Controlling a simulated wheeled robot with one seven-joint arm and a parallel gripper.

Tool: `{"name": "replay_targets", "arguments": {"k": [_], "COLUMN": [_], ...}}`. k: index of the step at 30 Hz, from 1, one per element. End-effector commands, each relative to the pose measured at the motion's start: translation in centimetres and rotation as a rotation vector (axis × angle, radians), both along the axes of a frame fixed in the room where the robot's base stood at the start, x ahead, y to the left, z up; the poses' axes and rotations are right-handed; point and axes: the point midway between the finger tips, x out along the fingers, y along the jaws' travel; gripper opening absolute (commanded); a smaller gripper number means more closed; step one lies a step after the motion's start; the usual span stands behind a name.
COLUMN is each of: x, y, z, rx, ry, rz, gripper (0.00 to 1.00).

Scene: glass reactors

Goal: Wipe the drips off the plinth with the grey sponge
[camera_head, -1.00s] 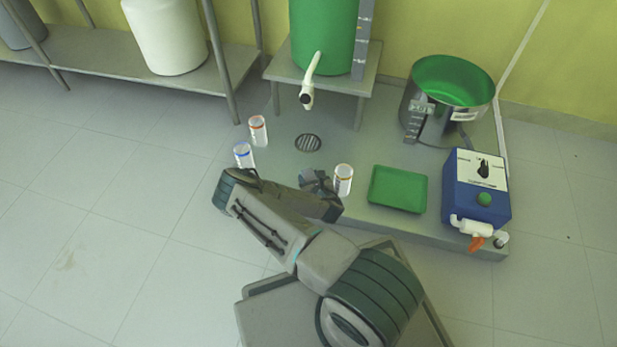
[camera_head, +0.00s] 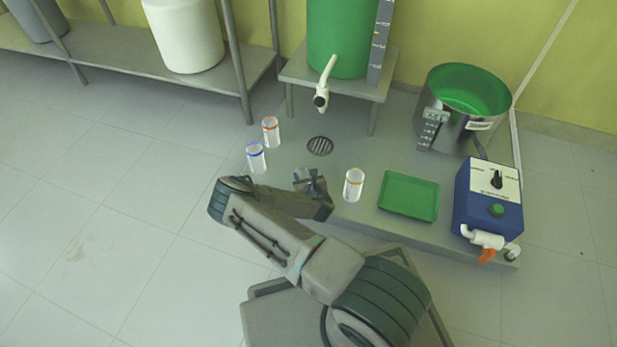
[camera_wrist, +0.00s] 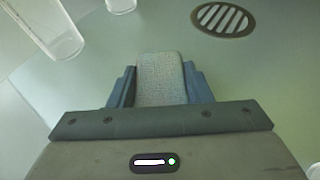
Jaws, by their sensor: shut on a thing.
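The grey sponge (camera_wrist: 161,78) is held between the two fingers of my gripper (camera_wrist: 161,88) in the wrist view. In the head view my gripper (camera_head: 312,184) is low over the front part of the grey plinth (camera_head: 395,152), left of the orange-banded jar. The sponge is hidden there by the arm. I cannot tell whether the sponge touches the plinth. No drips can be made out on the plinth in either view.
A round drain grate (camera_head: 320,146) lies behind my gripper. Jars with a blue band (camera_head: 256,157), a red band (camera_head: 270,131) and an orange band (camera_head: 353,185) stand nearby. A green tray (camera_head: 409,196), a blue control box (camera_head: 488,198) and a steel pot (camera_head: 462,105) are to the right.

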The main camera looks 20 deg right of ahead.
Motion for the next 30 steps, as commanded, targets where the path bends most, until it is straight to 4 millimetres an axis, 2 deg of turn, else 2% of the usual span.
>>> {"name": "replay_targets", "arguments": {"k": [11, 30], "x": [1.5, 3.6], "y": [2.4, 5.1], "z": [-0.2, 0.0], "rx": [0.002, 0.002], "ry": [0.002, 0.003], "rz": [0.005, 0.002], "gripper": [0.22, 0.22]}}
